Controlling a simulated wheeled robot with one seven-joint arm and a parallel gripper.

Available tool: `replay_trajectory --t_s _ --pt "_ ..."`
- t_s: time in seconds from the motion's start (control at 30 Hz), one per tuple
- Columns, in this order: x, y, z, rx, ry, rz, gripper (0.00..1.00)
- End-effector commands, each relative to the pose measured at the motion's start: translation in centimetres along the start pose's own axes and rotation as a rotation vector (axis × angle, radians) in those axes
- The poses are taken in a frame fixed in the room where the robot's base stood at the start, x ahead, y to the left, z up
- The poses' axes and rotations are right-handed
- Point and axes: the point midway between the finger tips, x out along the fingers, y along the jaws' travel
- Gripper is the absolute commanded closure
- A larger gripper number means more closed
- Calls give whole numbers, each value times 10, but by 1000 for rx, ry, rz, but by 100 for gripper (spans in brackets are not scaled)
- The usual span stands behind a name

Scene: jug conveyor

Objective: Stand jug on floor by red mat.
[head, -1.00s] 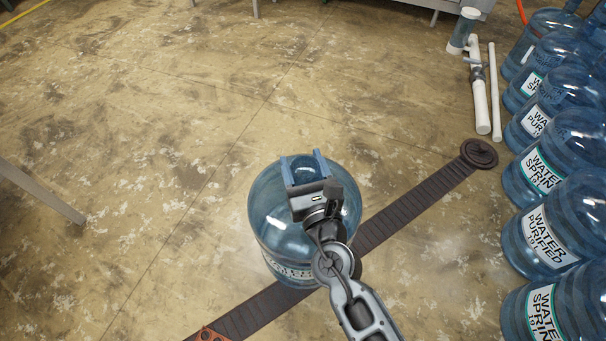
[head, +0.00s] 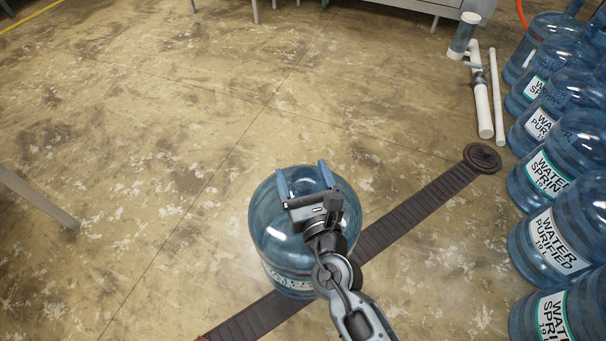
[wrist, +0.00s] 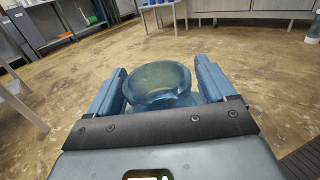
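A blue water jug (head: 272,235) with a white label stands upright, seemingly on the floor, at the lower middle of the head view. It covers part of a dark ribbed strip on the floor. The jug's neck (wrist: 158,80) shows in the wrist view between my fingers. My gripper (head: 302,170) is over the top of the jug, its fingers spread on either side of the neck and looking clear of it.
The dark strip (head: 420,205) runs diagonally to a round end at the right. Several full jugs (head: 553,240) line the right side. White pipes (head: 481,100) lie at the upper right. A table leg (head: 40,198) stands at the left. The floor beyond the jug is clear.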

Motion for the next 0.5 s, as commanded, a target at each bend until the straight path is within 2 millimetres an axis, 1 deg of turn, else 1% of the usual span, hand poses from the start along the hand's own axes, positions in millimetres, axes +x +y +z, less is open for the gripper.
replay_trajectory --t_s 0.23,0.37,0.43,0.5 --pt "0 0 0 0 0 0 13" --pt "0 0 5 0 0 0 13" --pt "-9 0 1 0 3 1 13" --pt "-20 0 2 0 2 1 13"
